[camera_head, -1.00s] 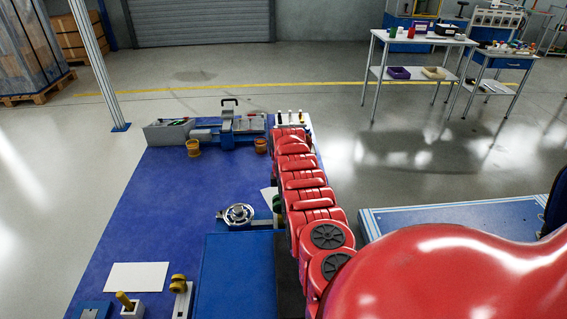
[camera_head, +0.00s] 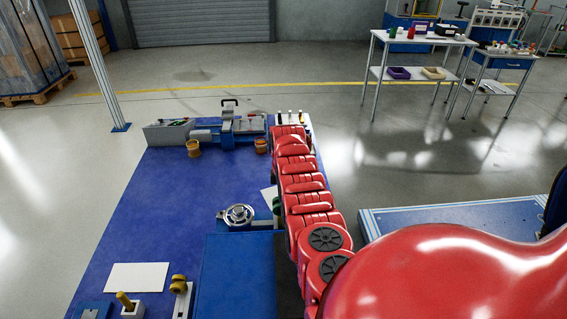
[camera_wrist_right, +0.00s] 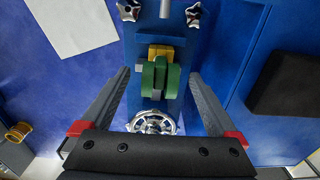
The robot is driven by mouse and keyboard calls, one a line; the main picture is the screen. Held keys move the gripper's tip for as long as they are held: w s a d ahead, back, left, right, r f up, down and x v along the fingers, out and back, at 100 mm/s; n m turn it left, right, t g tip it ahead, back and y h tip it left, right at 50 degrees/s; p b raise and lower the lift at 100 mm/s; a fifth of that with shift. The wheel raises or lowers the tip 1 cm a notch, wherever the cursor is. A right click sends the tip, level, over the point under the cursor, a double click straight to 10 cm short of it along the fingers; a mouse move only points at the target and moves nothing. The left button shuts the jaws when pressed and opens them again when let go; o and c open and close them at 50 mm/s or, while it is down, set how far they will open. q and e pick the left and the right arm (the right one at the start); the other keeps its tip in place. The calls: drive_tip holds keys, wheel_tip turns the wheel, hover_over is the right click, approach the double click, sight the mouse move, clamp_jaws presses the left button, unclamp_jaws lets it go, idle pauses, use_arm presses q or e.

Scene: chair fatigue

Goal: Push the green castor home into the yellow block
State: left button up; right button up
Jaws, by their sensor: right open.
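In the right wrist view the green castor (camera_wrist_right: 158,80) sits against the yellow block (camera_wrist_right: 160,52), with a grey piece across its middle. Whether it is fully seated cannot be told. My right gripper (camera_wrist_right: 160,75) is open, with one finger on each side of the castor and a visible gap on both sides. In the head view my red right arm hides the gripper and nearly all of the castor and block. My left gripper is not in view.
A chrome handwheel (camera_wrist_right: 153,122) is close to the castor on the gripper side; it also shows in the head view (camera_head: 238,215). Star knobs (camera_wrist_right: 193,14) lie beyond the block. A dark pad (camera_wrist_right: 288,85) is at right. The blue bench (camera_head: 170,215) is largely clear at left.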

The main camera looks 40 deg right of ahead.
wheel_tip(320, 180, up, 16)
drive_tip(key=shift+f, duration=0.25)
drive_tip(key=shift+f, duration=0.1)
idle(0.5)
